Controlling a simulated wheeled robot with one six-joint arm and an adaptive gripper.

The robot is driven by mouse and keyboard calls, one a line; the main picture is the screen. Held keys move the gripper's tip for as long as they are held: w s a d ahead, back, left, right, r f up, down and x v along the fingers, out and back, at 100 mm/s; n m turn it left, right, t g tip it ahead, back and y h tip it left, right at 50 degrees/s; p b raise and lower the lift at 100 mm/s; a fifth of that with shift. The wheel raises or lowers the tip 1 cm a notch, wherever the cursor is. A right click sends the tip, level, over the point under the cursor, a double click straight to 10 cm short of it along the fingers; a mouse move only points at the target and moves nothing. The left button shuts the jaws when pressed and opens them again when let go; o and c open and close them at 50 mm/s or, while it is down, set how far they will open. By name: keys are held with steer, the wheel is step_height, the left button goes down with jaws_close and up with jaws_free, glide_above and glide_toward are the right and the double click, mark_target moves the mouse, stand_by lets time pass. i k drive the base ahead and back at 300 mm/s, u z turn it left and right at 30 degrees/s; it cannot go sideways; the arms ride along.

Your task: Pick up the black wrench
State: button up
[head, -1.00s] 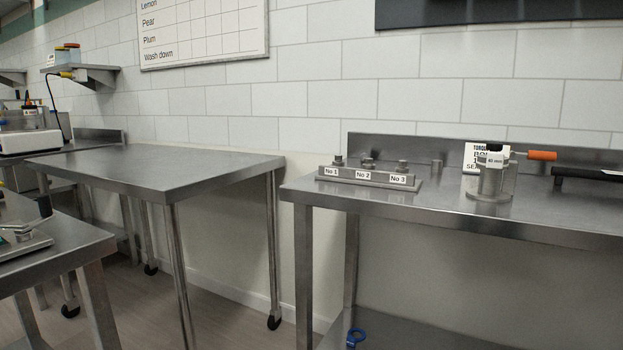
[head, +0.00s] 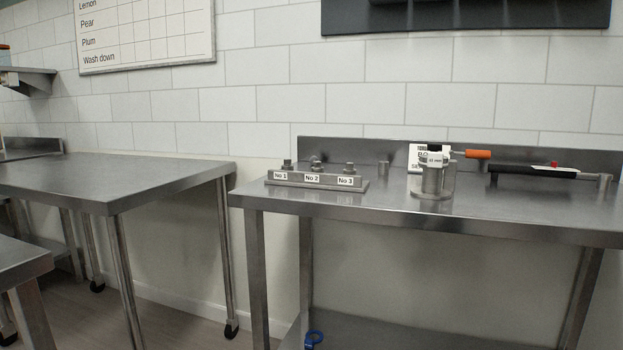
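The black wrench (head: 531,171) lies along the back right of the steel bench (head: 460,213) in the head view. It has a long black handle at its left, a silver shaft with a small red part, and its right end is by a short metal post. Nothing covers it in this view. My gripper is not in view.
A metal block labelled No 1 to No 3 (head: 316,181) stands on the bench's left part. A metal cylinder fixture (head: 432,181) with an orange-handled tool (head: 477,154) stands left of the wrench. An empty steel table (head: 130,178) is at left, with a gap between.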

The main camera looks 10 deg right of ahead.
mark_target(604, 181)
steer(key=z, duration=1.45)
